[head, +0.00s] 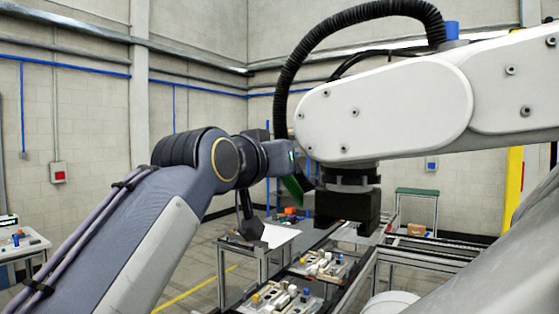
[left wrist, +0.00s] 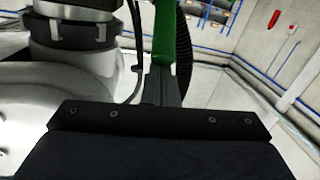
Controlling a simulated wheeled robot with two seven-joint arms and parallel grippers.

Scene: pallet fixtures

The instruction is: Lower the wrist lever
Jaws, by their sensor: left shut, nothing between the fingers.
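A green lever (head: 293,189) shows in the head view just left of the black flange (head: 347,200) under a white industrial arm's wrist (head: 385,110). In the left wrist view the lever (left wrist: 164,32) runs from the top edge down to the tips of my left gripper (left wrist: 166,78). The gripper's fingers are together with nothing between them. They meet the lever's lower end in that picture; whether they touch it I cannot tell. In the head view my left arm reaches in from the left, and its fingers cannot be made out. My right gripper is not in view.
A thick black hose (head: 300,62) loops over the white arm close to the lever. Below stand metal-framed tables with fixture plates (head: 325,266) and small parts. A white sheet (head: 280,235) lies on one table. The floor at left is open.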

